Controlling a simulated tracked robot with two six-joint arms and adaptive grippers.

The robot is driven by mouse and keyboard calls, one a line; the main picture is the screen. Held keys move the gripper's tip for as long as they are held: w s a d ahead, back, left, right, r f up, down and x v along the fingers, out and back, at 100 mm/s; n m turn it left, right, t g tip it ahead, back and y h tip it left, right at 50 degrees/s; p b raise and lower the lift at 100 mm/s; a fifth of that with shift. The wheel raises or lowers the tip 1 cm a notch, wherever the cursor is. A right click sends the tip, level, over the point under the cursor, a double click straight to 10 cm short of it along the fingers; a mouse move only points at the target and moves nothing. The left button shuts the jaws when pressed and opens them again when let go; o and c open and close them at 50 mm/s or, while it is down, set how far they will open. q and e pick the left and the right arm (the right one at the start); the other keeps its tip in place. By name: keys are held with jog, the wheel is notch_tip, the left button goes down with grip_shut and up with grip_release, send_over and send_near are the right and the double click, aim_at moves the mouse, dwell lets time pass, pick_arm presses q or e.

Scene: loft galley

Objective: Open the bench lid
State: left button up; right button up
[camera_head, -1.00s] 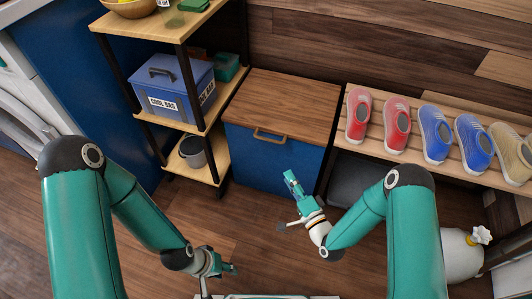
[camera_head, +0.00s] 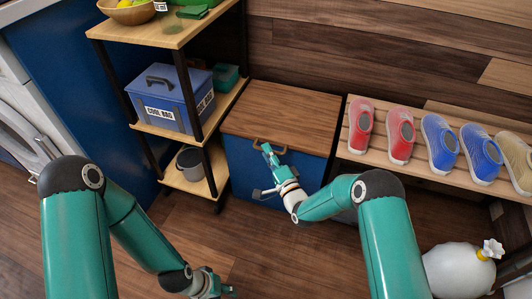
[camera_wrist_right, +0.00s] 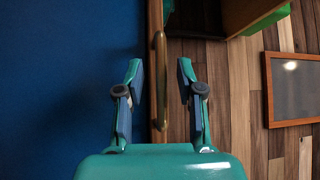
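The bench is a blue box (camera_head: 243,170) with a brown wooden lid (camera_head: 285,108), which lies flat and closed. A bar handle (camera_head: 257,143) is on the lid's front edge; it also shows in the right wrist view (camera_wrist_right: 160,60). My right gripper (camera_head: 268,153) is at the handle and hides part of it. In the right wrist view my right gripper (camera_wrist_right: 160,78) is open, with the handle between its fingers and a gap visible on both sides. My left gripper (camera_head: 222,290) is low at the bottom edge, away from the bench, partly cut off; its fingers are unclear.
A shelf cart (camera_head: 165,132) with a blue cool bag (camera_head: 175,97) and a grey bucket (camera_head: 191,165) stands left of the bench. A slatted rack (camera_head: 382,155) with several shoes stands right. A white sack (camera_head: 460,270) is at lower right. Floor in front is mostly clear.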

jog(key=shift+x, duration=0.85)
jog(key=shift+c, duration=0.3)
grip_shut()
